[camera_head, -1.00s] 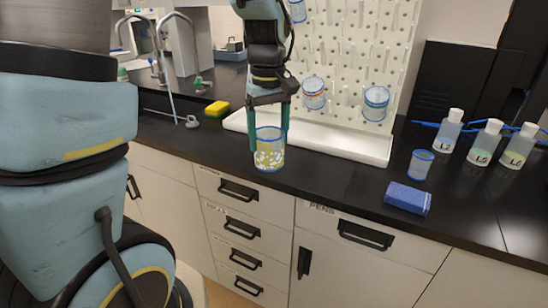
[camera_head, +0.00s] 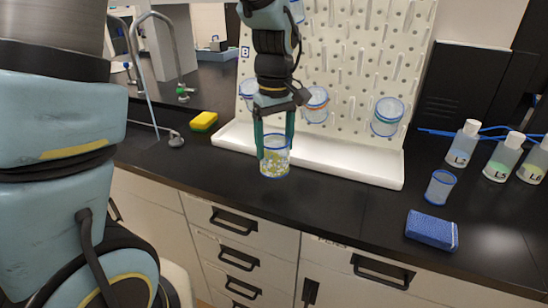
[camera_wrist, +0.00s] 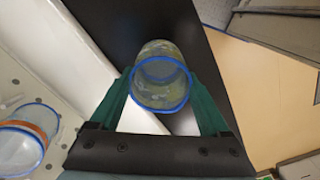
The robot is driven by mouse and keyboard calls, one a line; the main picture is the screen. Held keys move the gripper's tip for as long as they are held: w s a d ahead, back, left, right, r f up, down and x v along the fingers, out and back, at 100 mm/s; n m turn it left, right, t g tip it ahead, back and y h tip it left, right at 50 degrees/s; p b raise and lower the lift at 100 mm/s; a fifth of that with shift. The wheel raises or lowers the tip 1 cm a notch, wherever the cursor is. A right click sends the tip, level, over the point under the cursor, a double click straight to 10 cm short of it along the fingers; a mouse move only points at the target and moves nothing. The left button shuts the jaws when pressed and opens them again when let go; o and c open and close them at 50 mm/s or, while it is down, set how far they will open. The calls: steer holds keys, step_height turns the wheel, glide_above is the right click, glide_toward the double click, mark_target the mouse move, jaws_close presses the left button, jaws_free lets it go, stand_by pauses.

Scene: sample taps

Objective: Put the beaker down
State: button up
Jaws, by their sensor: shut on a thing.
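The beaker (camera_head: 274,160) is clear with a blue rim and yellow-green and white marks. My gripper (camera_head: 275,140) has its green fingers shut on the beaker's sides, near the rim. The beaker is upright over the black counter's front part, before the white drip tray. I cannot tell for sure whether its base touches the counter. In the wrist view the beaker (camera_wrist: 160,78) sits between the two green fingers, its blue rim facing the camera.
A white pegboard (camera_head: 345,60) with hanging beakers stands behind the white tray (camera_head: 330,160). A yellow sponge (camera_head: 204,121) and tap lie left. A small blue-rimmed beaker (camera_head: 440,186), a blue box (camera_head: 431,230) and several bottles (camera_head: 502,157) stand right. Black counter (camera_head: 340,205) between is clear.

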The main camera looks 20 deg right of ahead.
mark_target(275, 159)
steer(key=shift+f+p, duration=0.35)
steer(key=shift+f, duration=1.8)
steer(key=shift+f, duration=0.2)
steer(key=o, duration=1.2)
steer(key=shift+r, duration=0.1)
steer(key=shift+c, duration=0.2)
step_height(275, 159, up, 12)
steer(key=b, duration=0.2)
steer(key=a+f+m, duration=0.1)
steer(key=a+f, duration=0.2)
steer(key=a, duration=0.5)
steer(key=a+f+m+t, duration=0.1)
steer(key=a+f, duration=0.2)
steer(key=a, duration=0.6)
steer(key=a+f+m, duration=0.1)
steer(key=a+f, duration=0.2)
steer(key=a, duration=0.6)
steer(key=shift+f+t, duration=0.25)
steer(key=shift+t, duration=0.05)
steer(key=shift+a, duration=0.1)
